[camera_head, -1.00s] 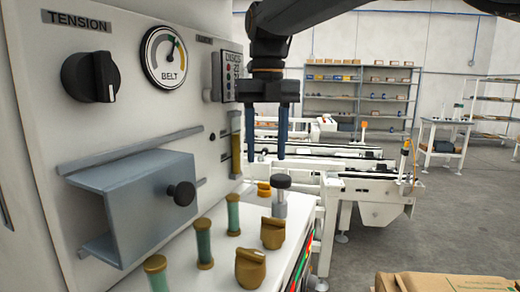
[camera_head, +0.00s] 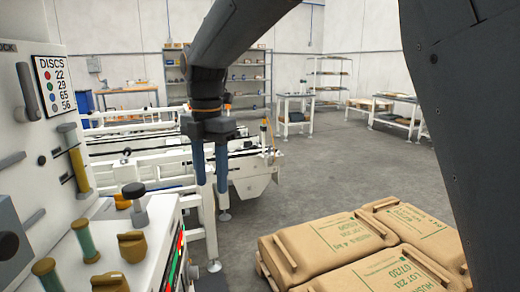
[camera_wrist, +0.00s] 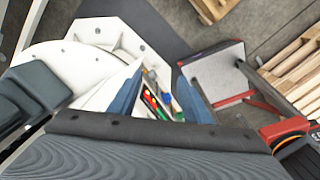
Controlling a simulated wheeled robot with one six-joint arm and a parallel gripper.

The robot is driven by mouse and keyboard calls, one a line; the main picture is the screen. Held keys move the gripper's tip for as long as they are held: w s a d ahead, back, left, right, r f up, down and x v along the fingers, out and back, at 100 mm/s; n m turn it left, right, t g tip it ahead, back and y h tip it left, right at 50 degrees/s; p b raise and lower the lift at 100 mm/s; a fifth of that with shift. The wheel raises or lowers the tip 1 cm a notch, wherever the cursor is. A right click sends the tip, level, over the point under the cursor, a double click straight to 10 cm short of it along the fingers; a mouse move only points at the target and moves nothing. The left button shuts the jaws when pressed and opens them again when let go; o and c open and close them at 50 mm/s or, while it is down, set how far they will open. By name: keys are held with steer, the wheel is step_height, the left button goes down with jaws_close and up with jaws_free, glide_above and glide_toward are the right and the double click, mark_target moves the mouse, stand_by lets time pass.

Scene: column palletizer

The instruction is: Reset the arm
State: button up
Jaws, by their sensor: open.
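My gripper (camera_head: 210,165) hangs pointing down in the head view, with two blue fingers apart and nothing between them. It is in the air to the right of the white machine panel (camera_head: 30,150) and in front of the white conveyor. In the wrist view my gripper (camera_wrist: 160,95) also shows its two blue fingers spread, with a tray of small coloured pieces (camera_wrist: 158,100) seen below between them. My dark arm comes down from the top of the head view.
Brown sacks (camera_head: 340,245) lie on a pallet at the lower right. Brown knobs (camera_head: 132,246) and green-and-brown spools (camera_head: 84,240) stand on the machine's ledge. A white conveyor (camera_head: 255,172) stands behind. Shelves (camera_head: 250,75) and tables line the back. Grey floor at middle right is clear.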

steer(key=s+d+f+m+p, duration=0.2)
steer(key=d+f+m, duration=0.1)
steer(key=d+m, duration=0.6)
steer(key=s+d+f+m+p, duration=0.2)
steer(key=d+f+m, duration=0.3)
steer(key=d, duration=0.5)
steer(key=s+d+f+m+p, duration=0.2)
steer(key=s+d+f+m, duration=0.1)
steer(key=s+d+m, duration=0.8)
steer(key=s+m, duration=0.2)
steer(key=m, duration=0.2)
steer(key=shift+s+d+f+p, duration=0.2)
steer(key=shift+d+f+p, duration=0.05)
steer(key=shift+f+p, duration=0.15)
steer(key=shift+w+d, duration=0.1)
steer(key=shift+d, duration=0.05)
steer(key=shift+w+d+f, duration=0.1)
steer(key=shift+w+d, duration=0.1)
steer(key=shift+d, duration=0.05)
